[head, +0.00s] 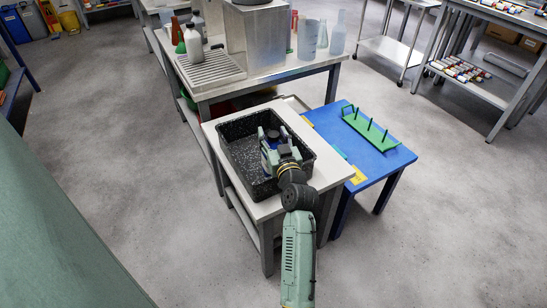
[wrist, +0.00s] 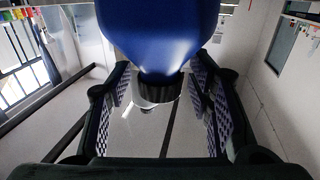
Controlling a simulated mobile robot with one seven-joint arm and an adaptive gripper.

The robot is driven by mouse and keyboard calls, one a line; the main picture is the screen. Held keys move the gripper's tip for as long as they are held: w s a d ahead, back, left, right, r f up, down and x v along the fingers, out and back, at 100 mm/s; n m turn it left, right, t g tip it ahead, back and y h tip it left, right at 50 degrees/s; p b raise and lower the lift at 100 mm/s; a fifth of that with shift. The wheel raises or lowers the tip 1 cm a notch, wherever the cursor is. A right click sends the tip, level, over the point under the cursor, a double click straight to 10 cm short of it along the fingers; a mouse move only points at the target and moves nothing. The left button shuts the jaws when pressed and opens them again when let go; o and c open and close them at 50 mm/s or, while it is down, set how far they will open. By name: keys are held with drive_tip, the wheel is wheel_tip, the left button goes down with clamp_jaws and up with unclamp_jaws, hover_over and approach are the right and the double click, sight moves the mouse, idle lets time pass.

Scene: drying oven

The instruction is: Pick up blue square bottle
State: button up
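The blue bottle (wrist: 160,30) fills the top middle of the wrist view, with its dark ribbed cap (wrist: 157,92) towards the bottom of that picture. My gripper (wrist: 163,85) has its two textured finger pads spread wide on either side of the bottle's neck and cap. Clear gaps show between the cap and the pads. Whether the pads touch the bottle's body is hidden. In the head view my gripper (head: 279,143) is down inside the black tray (head: 241,164), with a dark round cap (head: 273,133) between its fingers and only a little blue showing.
The black tray stands on a white table (head: 325,169). Beside it is a lower blue table (head: 378,161) with a green peg rack (head: 370,130). Behind is a bench with a white bottle (head: 193,45), a metal box (head: 258,40) and glassware. Open floor lies to the left.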

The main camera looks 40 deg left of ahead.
clamp_jaws()
idle(0.4)
drive_tip(key=shift+r, duration=0.1)
